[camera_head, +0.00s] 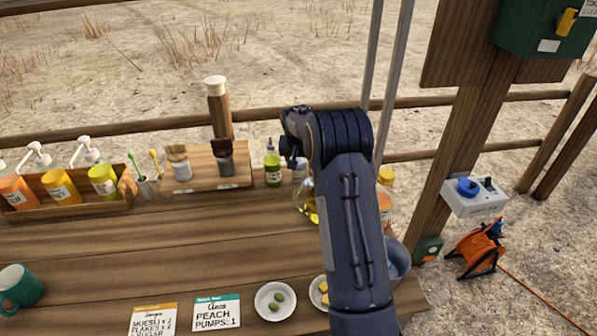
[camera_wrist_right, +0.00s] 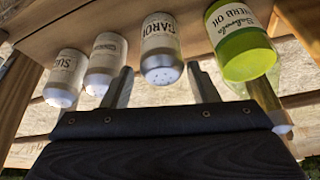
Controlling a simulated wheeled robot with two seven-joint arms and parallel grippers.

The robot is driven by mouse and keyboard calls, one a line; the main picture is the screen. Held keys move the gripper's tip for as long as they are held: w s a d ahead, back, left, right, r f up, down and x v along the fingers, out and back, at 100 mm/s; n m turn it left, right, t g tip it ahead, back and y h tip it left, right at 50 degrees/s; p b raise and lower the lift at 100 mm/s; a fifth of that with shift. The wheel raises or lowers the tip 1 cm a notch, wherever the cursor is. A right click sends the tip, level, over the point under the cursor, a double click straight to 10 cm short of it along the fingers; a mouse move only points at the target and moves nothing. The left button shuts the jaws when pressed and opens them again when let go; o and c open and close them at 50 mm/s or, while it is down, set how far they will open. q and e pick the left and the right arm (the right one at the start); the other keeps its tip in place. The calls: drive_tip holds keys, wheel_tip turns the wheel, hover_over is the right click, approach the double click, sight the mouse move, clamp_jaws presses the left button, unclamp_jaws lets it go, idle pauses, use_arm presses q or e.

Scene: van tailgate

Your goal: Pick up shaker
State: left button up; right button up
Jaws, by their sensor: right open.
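In the head view my right gripper (camera_head: 291,140) is at the back of the wooden counter, just right of the green bottle. A pale shaker (camera_head: 300,171) shows partly below it, mostly hidden by my arm. My left gripper is not in view.
The green herb oil bottle (camera_wrist_right: 243,45) stands close on one side of the shaker, two white-labelled containers (camera_wrist_right: 105,60) on the other. A glass jug (camera_head: 306,203) and bowl (camera_head: 398,262) are partly behind my arm. The middle of the counter (camera_head: 190,245) is clear.

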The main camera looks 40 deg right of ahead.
drive_tip(key=x, duration=0.3)
drive_tip(key=p+x, duration=0.1)
drive_tip(key=shift+a+f, duration=0.2)
drive_tip(key=shift+f, duration=0.1)
drive_tip(key=shift+c, duration=0.2)
drive_tip(key=c, duration=0.7)
drive_tip(key=shift+r, duration=0.15)
